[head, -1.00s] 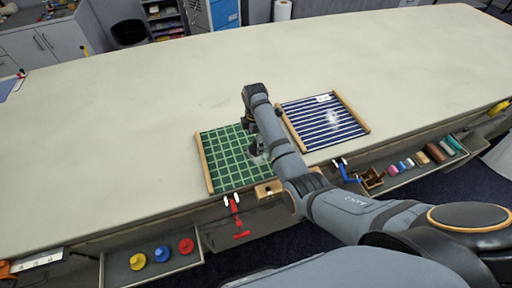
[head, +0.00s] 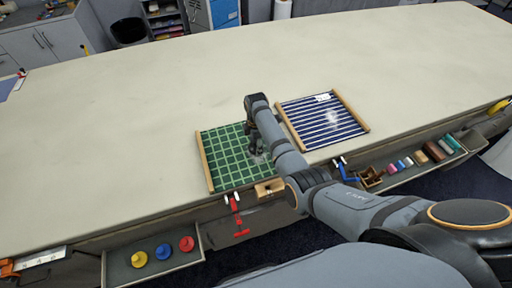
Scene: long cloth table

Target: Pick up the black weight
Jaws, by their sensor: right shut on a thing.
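My right gripper (head: 256,150) points down over the right side of the green checked tray (head: 221,173), which has wooden side rails. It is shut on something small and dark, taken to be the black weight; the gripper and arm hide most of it. I cannot tell whether it touches the tray. My left gripper is not in view.
A blue striped tray (head: 320,118) with wooden rails lies to the right. A drawer (head: 150,269) at lower left holds yellow, blue and red pieces. Another drawer (head: 404,179) at right holds several coloured blocks. Red and blue clamps sit on the front edge. The table behind is clear.

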